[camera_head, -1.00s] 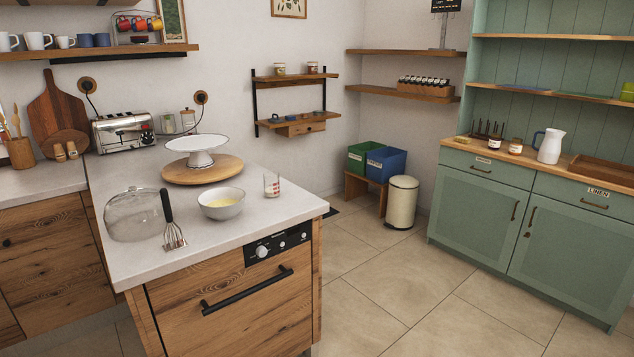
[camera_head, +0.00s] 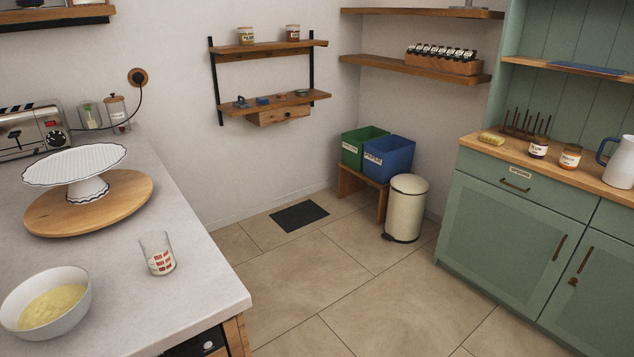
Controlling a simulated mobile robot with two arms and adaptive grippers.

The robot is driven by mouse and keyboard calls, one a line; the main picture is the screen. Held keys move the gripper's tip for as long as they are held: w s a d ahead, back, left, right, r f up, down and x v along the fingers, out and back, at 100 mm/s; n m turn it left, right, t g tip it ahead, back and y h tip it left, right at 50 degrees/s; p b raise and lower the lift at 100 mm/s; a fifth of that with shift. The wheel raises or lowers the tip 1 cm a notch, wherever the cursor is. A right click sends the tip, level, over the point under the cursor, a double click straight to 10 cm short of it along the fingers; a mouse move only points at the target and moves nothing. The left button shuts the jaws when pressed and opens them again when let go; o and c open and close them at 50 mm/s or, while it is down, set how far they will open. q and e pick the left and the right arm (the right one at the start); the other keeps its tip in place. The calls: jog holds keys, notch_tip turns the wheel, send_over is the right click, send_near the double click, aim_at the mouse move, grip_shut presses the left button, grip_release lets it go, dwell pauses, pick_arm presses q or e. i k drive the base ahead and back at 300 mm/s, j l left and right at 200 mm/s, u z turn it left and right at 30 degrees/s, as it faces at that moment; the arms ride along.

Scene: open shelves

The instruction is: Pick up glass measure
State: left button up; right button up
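The glass measure (camera_head: 158,255) is a small clear cup with red markings. It stands upright on the pale counter (camera_head: 190,310), near the counter's right edge. It is right of the white bowl (camera_head: 48,302) with yellow contents and in front of the round wooden board. Nothing touches it. Neither of my grippers shows in the head view.
A white cake stand (camera_head: 75,165) rests on a round wooden board (camera_head: 130,205) behind the measure. Clear tiled floor (camera_head: 320,290) lies right of the counter. Beyond are a cream bin (camera_head: 405,208), green and blue boxes, and a green cabinet (camera_head: 500,225).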

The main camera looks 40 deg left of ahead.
aim_at(158, 253)
jog(key=i+l+u, duration=0.2)
jog(key=i+u, duration=0.15)
jog(key=i, duration=0.2)
jog(key=i+l+u, duration=0.35)
jog(key=i, duration=0.15)
jog(key=i+l+u, duration=0.1)
jog(key=u, duration=0.3)
jog(key=i+l+u, duration=0.15)
jog(key=u, duration=0.3)
jog(key=i+l+u, duration=0.25)
jog(key=u, duration=0.15)
jog(key=i+l+u, duration=0.1)
jog(key=l+u, duration=0.15)
jog(key=u, duration=0.2)
jog(key=l+u, duration=0.25)
jog(key=u, duration=0.15)
jog(key=i+l, duration=0.05)
